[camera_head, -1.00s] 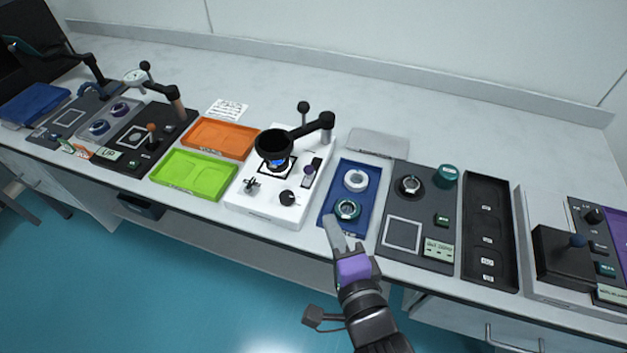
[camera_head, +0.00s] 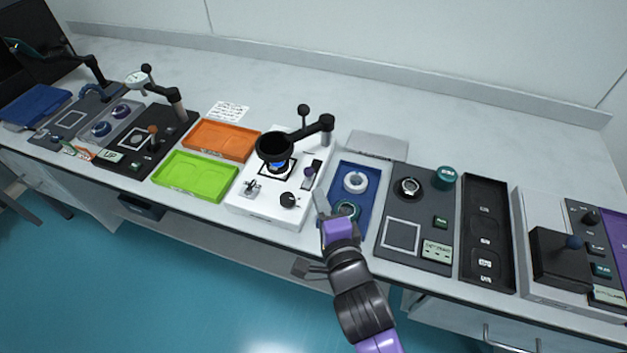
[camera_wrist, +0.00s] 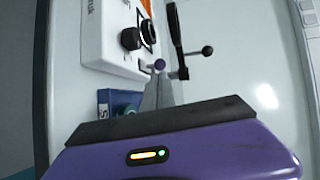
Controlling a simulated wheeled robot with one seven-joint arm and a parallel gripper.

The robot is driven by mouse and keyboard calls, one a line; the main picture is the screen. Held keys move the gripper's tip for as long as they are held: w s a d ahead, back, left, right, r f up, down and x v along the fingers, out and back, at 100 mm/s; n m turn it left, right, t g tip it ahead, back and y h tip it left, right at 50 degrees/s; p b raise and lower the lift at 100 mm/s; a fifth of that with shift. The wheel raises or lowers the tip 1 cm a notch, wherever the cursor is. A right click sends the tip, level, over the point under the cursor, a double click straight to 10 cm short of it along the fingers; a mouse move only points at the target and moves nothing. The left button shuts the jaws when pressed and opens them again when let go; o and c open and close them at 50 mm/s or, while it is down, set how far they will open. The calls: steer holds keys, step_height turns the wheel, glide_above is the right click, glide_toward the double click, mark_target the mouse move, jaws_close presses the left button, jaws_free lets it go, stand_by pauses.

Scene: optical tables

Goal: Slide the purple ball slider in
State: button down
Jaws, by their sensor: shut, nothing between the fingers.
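The purple ball slider sits on the right side of the white device (camera_head: 262,206); its small purple ball (camera_head: 309,171) shows near that device's right edge. In the wrist view the purple ball (camera_wrist: 159,64) appears at the tips of my gripper (camera_wrist: 161,88). Whether they touch, I cannot tell. In the head view my gripper (camera_head: 320,202) is shut and empty, over the left edge of the blue tray (camera_head: 373,193), a little in front of the slider. The slider's track is hidden in the wrist view.
The white device also carries a black knob (camera_head: 288,200) and a black-armed ring (camera_head: 274,146) on its far side. The blue tray holds a white ring (camera_head: 355,182) and a teal-rimmed ring (camera_head: 347,209). A dark panel (camera_head: 402,236) lies to the right.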

mark_target(310, 175)
steer(key=x, duration=0.5)
steer(key=shift+w+a+f+p, duration=0.1)
steer(key=shift+w+p, duration=0.25)
steer(key=shift+p, duration=0.05)
steer(key=w, duration=0.1)
steer(key=w+d+b, duration=0.1)
steer(key=w, duration=0.2)
steer(key=shift+w+d+f, duration=0.1)
steer(key=shift+w+d, duration=0.05)
steer(key=shift+d, duration=0.15)
steer(key=shift+w+d+r, duration=0.15)
steer(key=shift+w+r, duration=0.05)
steer(key=shift+d, duration=0.1)
